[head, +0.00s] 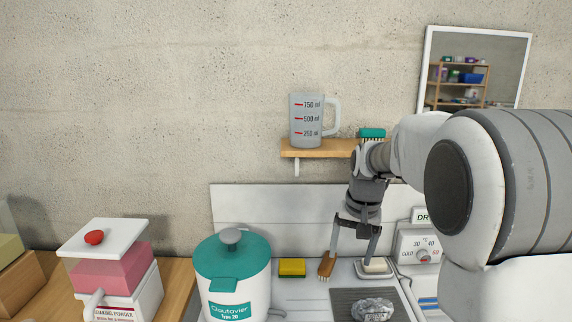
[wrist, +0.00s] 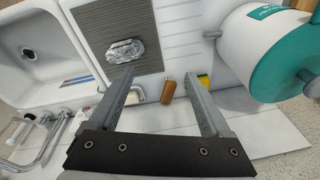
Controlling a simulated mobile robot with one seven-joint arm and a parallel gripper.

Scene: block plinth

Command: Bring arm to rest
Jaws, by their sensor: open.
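My gripper (head: 353,256) points down over the white counter, to the right of the teal-lidded cooker. Its two fingers are spread apart and nothing shows held between them. They also show wide apart in the wrist view (wrist: 158,74). A wooden-handled brush (head: 326,266) is beside the left finger in the head view; in the wrist view the brush (wrist: 168,91) appears in the gap between the fingers, seemingly farther off on the counter. A pale block in a dish (head: 375,267) is close to the right finger. Whether either finger touches anything is unclear.
A yellow sponge (head: 292,267) and the cooker (head: 232,265) stand left of the gripper. A crumpled silvery lump (head: 372,309) lies on a dark ribbed mat (head: 345,296). A wall shelf (head: 298,149) with a measuring jug (head: 308,120) is above. A sink (wrist: 40,50) shows in the wrist view.

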